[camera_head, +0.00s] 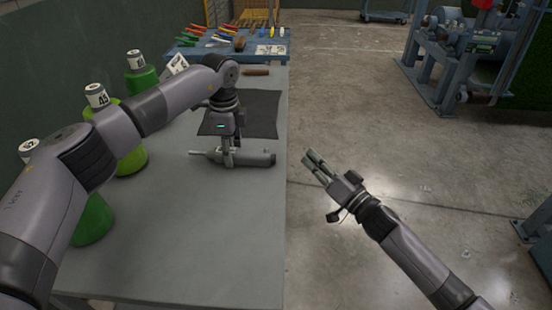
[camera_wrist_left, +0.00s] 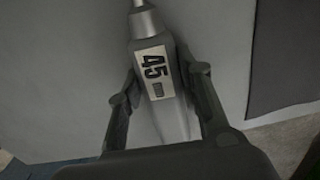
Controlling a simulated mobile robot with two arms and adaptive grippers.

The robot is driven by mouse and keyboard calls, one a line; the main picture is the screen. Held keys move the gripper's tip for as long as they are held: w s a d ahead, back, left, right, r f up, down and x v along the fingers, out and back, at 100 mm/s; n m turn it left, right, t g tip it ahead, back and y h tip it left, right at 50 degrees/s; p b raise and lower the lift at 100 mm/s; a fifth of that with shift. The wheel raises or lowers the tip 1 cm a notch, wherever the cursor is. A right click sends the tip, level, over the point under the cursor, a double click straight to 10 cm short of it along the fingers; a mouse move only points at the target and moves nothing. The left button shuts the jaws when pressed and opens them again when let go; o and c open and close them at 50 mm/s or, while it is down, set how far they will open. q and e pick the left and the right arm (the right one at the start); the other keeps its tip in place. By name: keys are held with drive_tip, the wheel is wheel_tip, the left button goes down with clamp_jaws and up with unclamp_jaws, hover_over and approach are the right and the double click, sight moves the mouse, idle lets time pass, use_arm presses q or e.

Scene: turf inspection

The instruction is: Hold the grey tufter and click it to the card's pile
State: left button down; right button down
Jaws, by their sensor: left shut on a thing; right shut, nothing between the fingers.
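The grey tufter (camera_head: 256,159) lies lengthwise across the view over the table, its thin tip to the left. My left gripper (camera_head: 230,158) comes down from above and is shut on the tufter's body. In the left wrist view the tufter (camera_wrist_left: 172,112) sits between the two fingers, with a white label reading 45. I cannot tell whether it touches the table. A white card with dark marks (camera_head: 178,64) stands behind my left arm, partly hidden; I cannot make out a pile on it. My right gripper (camera_head: 315,165) is shut and empty, right of the table edge.
Green cones with numbered white tops, such as 45 (camera_head: 133,160), stand along the table's left side. A dark mat (camera_head: 262,112) lies behind the tufter. A blue bench (camera_head: 262,38) with coloured tools is at the back. The grey table's front (camera_head: 200,240) is clear.

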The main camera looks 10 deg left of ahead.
use_arm(q)
drive_tip(key=c, duration=1.1)
unclamp_jaws()
drive_tip(key=shift+o, duration=0.2)
